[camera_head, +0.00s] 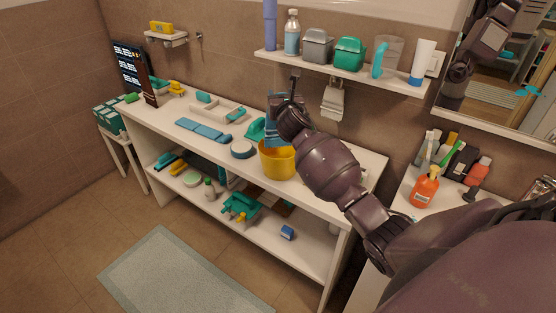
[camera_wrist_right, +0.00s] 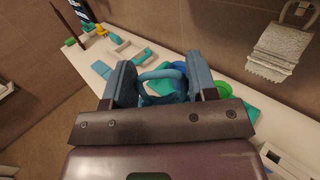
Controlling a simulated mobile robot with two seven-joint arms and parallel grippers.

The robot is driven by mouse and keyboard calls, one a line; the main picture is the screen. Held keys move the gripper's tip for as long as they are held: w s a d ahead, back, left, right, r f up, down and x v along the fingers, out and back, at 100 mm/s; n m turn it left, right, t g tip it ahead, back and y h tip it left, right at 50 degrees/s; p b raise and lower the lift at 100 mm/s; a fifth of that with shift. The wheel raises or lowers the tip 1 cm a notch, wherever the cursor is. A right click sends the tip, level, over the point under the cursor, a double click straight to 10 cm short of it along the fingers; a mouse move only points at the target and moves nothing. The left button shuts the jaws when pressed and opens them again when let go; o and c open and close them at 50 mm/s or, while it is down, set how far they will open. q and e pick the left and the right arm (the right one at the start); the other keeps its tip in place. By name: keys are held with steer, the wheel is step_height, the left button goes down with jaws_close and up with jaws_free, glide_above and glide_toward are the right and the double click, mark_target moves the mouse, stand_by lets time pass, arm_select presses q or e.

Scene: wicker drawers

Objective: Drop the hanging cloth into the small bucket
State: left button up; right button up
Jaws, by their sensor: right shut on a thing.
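The small yellow bucket (camera_head: 277,162) stands upright on the white top shelf of the bench. My right gripper (camera_head: 285,112) is just above it, reaching in from the right. A blue cloth (camera_head: 284,132) hangs below the gripper over the back of the bucket's opening; whether its lower end is inside the rim is hidden. In the right wrist view, the gripper (camera_wrist_right: 162,82) has a blue looped piece of the cloth (camera_wrist_right: 163,74) between its fingers. The bucket cannot be made out there. My left gripper is not in view.
A wall shelf (camera_head: 345,73) with bottles and containers is above the bench. Blue blocks (camera_head: 203,130) and a round blue-rimmed item (camera_head: 243,149) lie left of the bucket. An orange bottle (camera_head: 424,188) stands right.

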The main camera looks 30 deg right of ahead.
steer(key=shift+f+b, duration=1.25)
steer(key=shift+f, duration=0.15)
steer(key=o, duration=1.2)
steer(key=v, duration=1)
steer(key=shift+s+a, duration=0.2)
steer(key=shift+s, duration=0.15)
